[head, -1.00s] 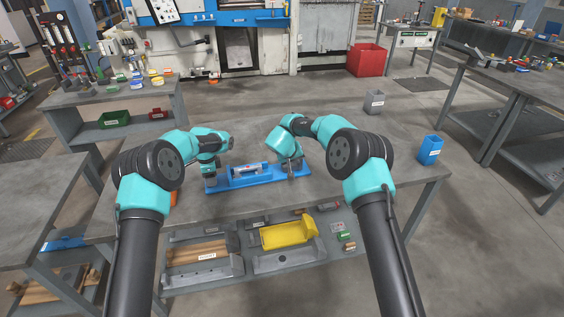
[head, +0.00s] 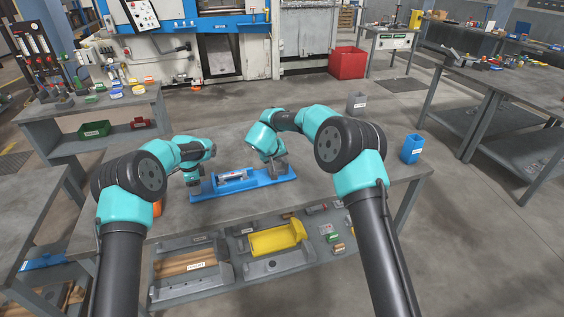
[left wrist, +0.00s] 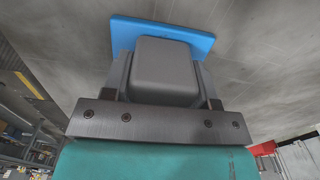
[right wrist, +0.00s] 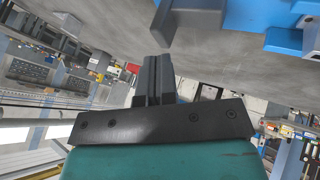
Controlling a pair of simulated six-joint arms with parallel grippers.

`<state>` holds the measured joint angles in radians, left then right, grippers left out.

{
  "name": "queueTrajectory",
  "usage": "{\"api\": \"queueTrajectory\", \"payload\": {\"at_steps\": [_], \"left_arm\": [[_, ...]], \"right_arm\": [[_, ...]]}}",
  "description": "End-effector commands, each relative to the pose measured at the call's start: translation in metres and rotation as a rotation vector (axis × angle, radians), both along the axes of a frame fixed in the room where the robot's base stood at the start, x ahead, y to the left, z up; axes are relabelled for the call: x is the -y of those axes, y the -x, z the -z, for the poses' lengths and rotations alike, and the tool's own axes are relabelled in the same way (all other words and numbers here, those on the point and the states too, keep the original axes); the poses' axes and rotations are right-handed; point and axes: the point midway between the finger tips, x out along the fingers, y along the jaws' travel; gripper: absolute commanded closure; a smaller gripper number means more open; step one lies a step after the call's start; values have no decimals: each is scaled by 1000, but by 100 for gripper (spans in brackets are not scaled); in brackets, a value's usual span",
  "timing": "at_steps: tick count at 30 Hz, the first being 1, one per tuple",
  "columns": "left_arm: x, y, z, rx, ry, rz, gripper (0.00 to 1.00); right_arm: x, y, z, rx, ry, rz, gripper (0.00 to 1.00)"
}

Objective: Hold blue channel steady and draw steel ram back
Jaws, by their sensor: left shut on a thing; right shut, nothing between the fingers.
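The blue channel (head: 255,182) lies on the grey workbench in the head view, with the steel ram (head: 233,175) as a pale piece in its middle. My left gripper (head: 193,187) is shut on the channel's left end. In the left wrist view the blue end (left wrist: 160,33) shows beyond a grey block (left wrist: 163,72) that hides the fingertips. My right gripper (head: 279,168) is shut and empty near the channel's right end. In the right wrist view its fingers (right wrist: 154,72) are together, with part of the blue channel (right wrist: 262,15) at the top right, apart from them.
A grey bin (head: 357,102) and a blue bin (head: 411,148) stand on the bench to the right. An orange object (head: 157,208) is near the front left edge. A shelf below holds a yellow part (head: 276,239). The bench behind the channel is clear.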

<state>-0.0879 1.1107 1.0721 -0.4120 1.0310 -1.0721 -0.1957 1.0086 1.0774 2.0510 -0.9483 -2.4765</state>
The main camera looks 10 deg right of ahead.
Motion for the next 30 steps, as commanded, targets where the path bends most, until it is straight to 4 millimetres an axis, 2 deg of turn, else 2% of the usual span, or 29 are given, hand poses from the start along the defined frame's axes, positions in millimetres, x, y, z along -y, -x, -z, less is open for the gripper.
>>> {"api": "queueTrajectory", "payload": {"at_steps": [3,9,26,27,30], "left_arm": [[2,0,0,-1,2,0,92],[3,0,0,1,3,2,92],[5,0,-1,2,3,4,92],[5,-1,-4,7,5,3,44],[5,-1,-3,6,4,3,34]], "right_arm": [[-10,9,-16,1,-2,-4,100],[-18,17,-28,-1,-3,-6,100],[-20,18,-28,-2,-3,-6,100],[-20,18,-28,-2,-3,-6,100],[-20,18,-28,-2,-3,-6,100]]}}
